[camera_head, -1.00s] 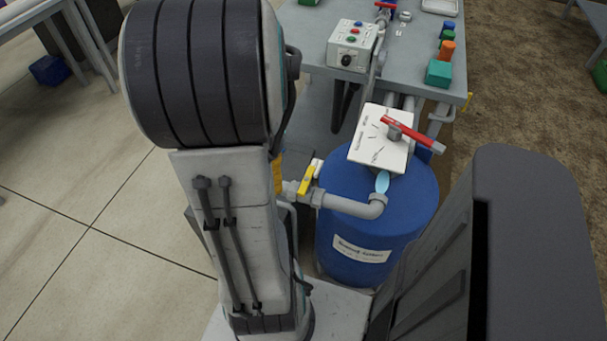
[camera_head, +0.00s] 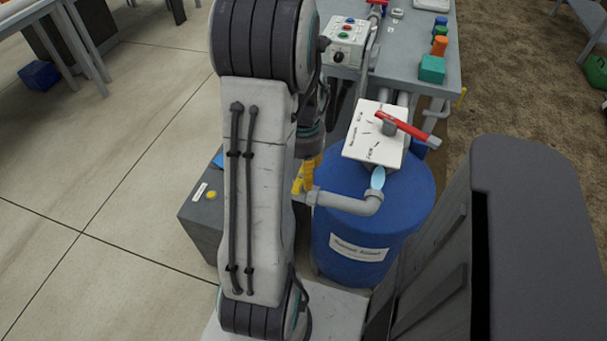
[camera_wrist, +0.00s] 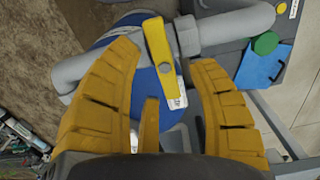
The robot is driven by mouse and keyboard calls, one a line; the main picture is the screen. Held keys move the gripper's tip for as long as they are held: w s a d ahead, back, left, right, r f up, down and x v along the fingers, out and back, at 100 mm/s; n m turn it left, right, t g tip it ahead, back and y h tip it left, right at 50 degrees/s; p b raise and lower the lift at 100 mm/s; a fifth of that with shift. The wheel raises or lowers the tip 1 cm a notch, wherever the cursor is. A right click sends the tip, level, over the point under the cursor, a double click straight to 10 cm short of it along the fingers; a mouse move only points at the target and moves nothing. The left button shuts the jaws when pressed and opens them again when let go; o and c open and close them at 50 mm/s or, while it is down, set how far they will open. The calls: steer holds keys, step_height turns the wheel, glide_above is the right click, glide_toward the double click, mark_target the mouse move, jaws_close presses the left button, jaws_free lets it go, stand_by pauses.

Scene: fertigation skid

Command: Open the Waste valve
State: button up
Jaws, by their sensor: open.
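In the wrist view a yellow valve lever (camera_wrist: 157,45) sits on a grey pipe (camera_wrist: 235,25), crossing it. My gripper (camera_wrist: 165,65) is open, its yellow fingers on either side of the lever's lower part; I cannot tell whether they touch it. In the head view my gripper (camera_head: 307,176) is beside the blue drum, and its fingers blend with the yellow lever. No label naming the Waste valve is readable.
The blue drum (camera_head: 415,220) stands right of my arm with a grey elbow pipe (camera_head: 350,203) in front. A grey box (camera_head: 198,222) with a yellow button is at left.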

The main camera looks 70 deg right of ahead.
steer(key=shift+f, duration=0.75)
jaws_close()
